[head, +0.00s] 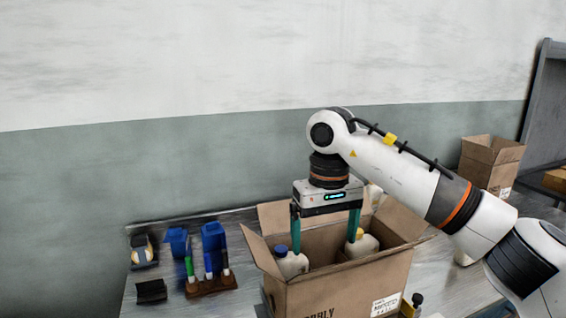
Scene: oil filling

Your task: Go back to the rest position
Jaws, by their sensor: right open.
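My right gripper (325,232) points down into an open cardboard box (345,290) on the table. Its two green fingers are spread wide apart. A white bottle with a blue cap (291,264) stands in the box by the left finger. A white bottle with a yellow cap (361,246) stands in the box by the right finger. The space between the fingers looks empty. The fingertips are partly hidden by the bottles and box, so I cannot tell whether they touch a bottle. My left gripper is not in view.
Left of the box, a wooden holder (211,286) carries several pens, with blue bins (213,240) behind. A tape dispenser (143,250) and a black item (151,291) lie further left. Another open box (490,163) stands at the back right. The box flaps stand up around my gripper.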

